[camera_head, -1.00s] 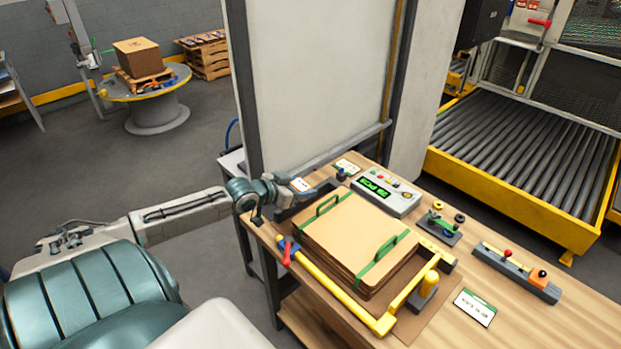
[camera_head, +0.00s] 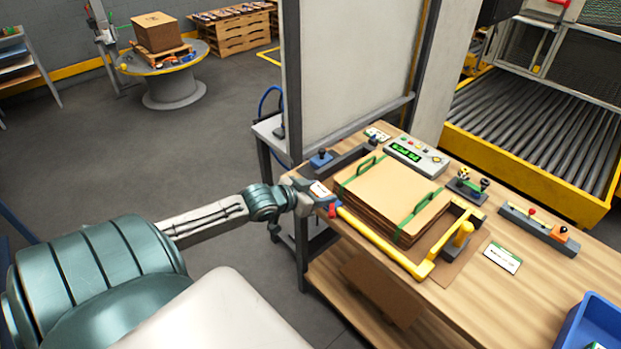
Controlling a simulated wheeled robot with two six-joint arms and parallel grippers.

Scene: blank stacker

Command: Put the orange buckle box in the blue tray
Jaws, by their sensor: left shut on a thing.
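The blue tray (camera_head: 572,335) is partly in view at the bottom right, cut off by the frame. Something small and pale lies in it. My left gripper (camera_head: 327,202) is at the left edge of the wooden table, by the red lever at the corner of the yellow frame. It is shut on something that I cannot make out. A small white and orange patch shows on top of the gripper; I cannot tell whether it belongs to the held thing. I cannot identify the orange buckle box for certain. My right gripper is not in view.
A stack of brown cardboard sheets (camera_head: 393,192) with green straps sits inside the yellow frame (camera_head: 385,245). A grey rail (camera_head: 535,226) with an orange block (camera_head: 560,234) lies to the right.

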